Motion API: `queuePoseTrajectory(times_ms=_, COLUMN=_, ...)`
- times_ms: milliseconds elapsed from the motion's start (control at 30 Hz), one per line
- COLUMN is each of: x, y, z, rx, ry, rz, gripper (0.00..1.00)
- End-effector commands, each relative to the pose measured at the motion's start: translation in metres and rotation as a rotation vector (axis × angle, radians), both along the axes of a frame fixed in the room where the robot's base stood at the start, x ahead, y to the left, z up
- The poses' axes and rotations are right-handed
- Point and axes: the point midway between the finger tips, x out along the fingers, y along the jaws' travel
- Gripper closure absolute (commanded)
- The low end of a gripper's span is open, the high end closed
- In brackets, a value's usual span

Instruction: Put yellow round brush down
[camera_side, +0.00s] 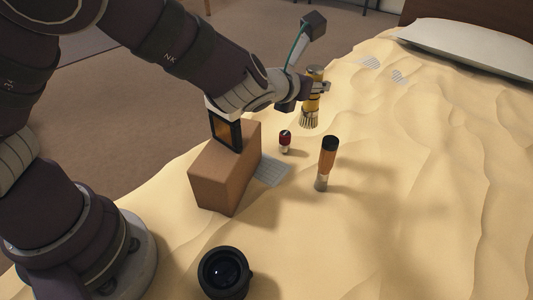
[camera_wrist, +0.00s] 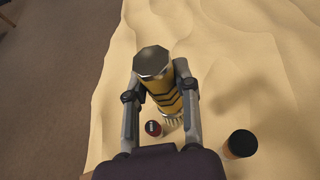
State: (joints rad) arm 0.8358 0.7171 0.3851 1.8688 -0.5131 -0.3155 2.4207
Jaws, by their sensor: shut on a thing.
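The yellow round brush (camera_side: 312,103) has a yellow body with dark bands, a grey cap on top and pale bristles below. My gripper (camera_side: 318,88) is shut around its body and holds it roughly upright, bristles down. In the wrist view the brush (camera_wrist: 166,92) stands between the two fingers of my gripper (camera_wrist: 160,80). The bristles are at or just above the sandy-coloured bed surface; I cannot tell whether they touch it.
A small red and white item (camera_side: 285,141) and an orange-brown cylinder with a black top (camera_side: 327,163) stand nearby. A cardboard box (camera_side: 222,177) carries a dark-framed item (camera_side: 226,130). A black lens (camera_side: 224,272) is in front. The bed (camera_side: 430,190) is clear to the right.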

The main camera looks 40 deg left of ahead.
Motion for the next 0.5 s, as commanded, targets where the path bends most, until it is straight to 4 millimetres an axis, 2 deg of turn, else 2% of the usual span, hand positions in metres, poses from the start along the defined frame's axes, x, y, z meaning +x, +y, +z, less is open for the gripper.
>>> queuePoseTrajectory(times_ms=67, x=0.007, y=0.018, z=-0.006, rx=0.008, ry=0.0, rz=0.093, gripper=1.0)
queuePoseTrajectory(times_ms=200, x=0.021, y=0.07, z=-0.017, rx=0.012, ry=-0.006, rz=0.378, gripper=1.0)
queuePoseTrajectory(times_ms=300, x=0.023, y=0.103, z=-0.017, rx=0.011, ry=-0.009, rz=0.59, gripper=1.0)
queuePoseTrajectory(times_ms=400, x=0.02, y=0.127, z=-0.012, rx=0.008, ry=-0.01, rz=0.778, gripper=1.0)
queuePoseTrajectory(times_ms=500, x=0.013, y=0.14, z=-0.004, rx=0.007, ry=-0.008, rz=0.932, gripper=1.0)
